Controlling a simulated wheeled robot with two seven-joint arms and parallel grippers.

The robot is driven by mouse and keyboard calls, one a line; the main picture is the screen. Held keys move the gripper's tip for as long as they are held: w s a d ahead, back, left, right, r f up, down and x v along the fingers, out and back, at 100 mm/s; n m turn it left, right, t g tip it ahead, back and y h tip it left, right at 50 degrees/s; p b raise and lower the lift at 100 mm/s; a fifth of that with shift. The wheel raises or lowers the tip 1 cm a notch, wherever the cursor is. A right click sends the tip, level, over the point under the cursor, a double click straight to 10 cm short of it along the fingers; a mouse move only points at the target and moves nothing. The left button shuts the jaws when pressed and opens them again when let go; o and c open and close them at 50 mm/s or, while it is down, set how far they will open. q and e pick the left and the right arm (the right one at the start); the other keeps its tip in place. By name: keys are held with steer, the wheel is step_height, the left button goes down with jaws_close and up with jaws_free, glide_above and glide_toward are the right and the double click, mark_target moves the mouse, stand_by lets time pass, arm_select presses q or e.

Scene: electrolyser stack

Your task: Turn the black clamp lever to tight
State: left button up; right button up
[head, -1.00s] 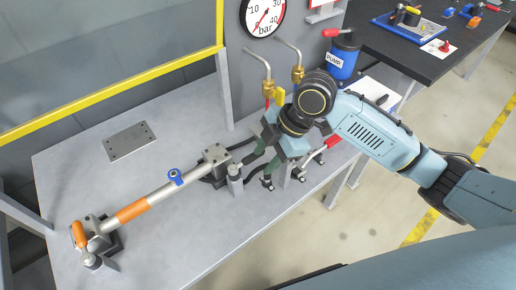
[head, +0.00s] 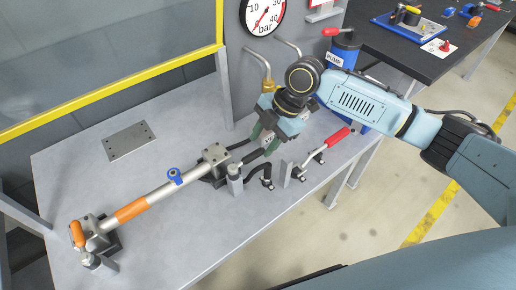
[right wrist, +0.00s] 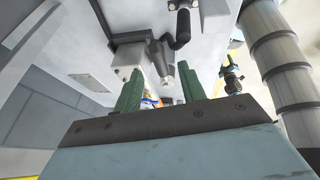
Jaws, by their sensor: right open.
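A black bent lever (head: 266,174) stands low on the grey bench, right of the silver post (head: 234,178) and the clamp block (head: 216,157); I take it for the clamp lever. A black crank-shaped part, probably the same lever, is at the top of the right wrist view (right wrist: 183,28), beyond the fingertips. My right gripper (head: 264,140) is open, with its green fingers above and behind the lever, apart from it. In the right wrist view nothing is gripped between its fingers (right wrist: 160,80). How tight the lever is cannot be told. My left gripper is not in view.
A silver tube with an orange sleeve (head: 132,210) runs to the left end clamp. A red-handled lever (head: 336,139) is right of the gripper. Behind stand a brass pipe fitting (head: 268,86), a blue pump (head: 344,52) and a gauge (head: 263,13). The bench front is clear.

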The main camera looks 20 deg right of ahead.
mark_target(256, 153)
steer(key=shift+x, duration=1.75)
jaws_close()
